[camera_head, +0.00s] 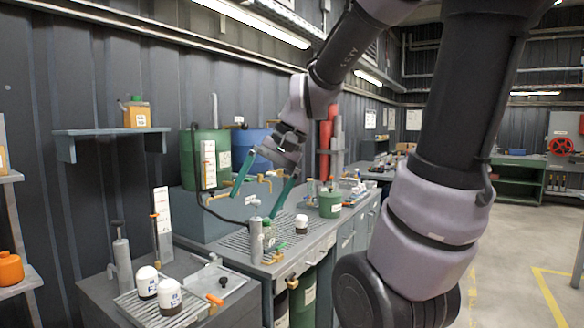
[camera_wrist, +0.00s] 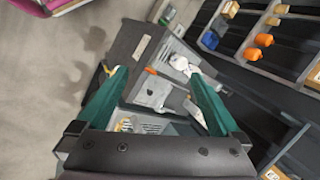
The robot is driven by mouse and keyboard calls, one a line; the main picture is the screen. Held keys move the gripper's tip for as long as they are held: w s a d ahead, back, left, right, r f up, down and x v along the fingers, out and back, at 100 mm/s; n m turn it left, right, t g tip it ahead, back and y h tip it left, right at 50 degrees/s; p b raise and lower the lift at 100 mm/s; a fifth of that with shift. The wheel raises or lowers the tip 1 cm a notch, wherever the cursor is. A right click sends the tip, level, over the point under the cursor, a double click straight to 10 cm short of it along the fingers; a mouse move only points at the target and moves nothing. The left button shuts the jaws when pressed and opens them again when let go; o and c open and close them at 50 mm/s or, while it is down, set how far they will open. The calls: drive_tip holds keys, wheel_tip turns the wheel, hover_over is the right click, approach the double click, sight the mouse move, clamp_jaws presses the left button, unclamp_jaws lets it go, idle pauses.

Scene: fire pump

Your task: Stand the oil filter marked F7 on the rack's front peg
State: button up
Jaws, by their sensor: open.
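Two oil filters with white tops and dark bodies, a rear one (camera_head: 147,281) and a front one (camera_head: 170,296), stand side by side on a slatted rack (camera_head: 178,318) at the lower left of the head view. Blue F marks show on their labels, but I cannot read the digits. A third white-topped filter (camera_head: 301,224) stands on the bench grating. I cannot make out the front peg. My gripper (camera_head: 253,205) is open and empty, above the bench with its green fingers pointing down. In the wrist view its fingers (camera_wrist: 158,75) are spread with nothing between them.
A grey hand pump (camera_head: 256,232) stands below my gripper, and another pump (camera_head: 121,258) is beside the rack. A shallow tray (camera_head: 218,280) with an orange-handled tool lies right of the filters. A green can (camera_head: 330,204) stands farther along the bench (camera_head: 228,248).

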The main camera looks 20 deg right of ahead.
drive_tip(key=s+d+r+n+t+h, duration=0.1)
drive_tip(key=s+d+r+t+h, duration=0.2)
drive_tip(key=d+r+t, duration=0.2)
drive_tip(key=shift+s+d+r, duration=0.25)
drive_tip(key=shift+d+r, duration=0.35)
drive_tip(key=shift+d, duration=0.05)
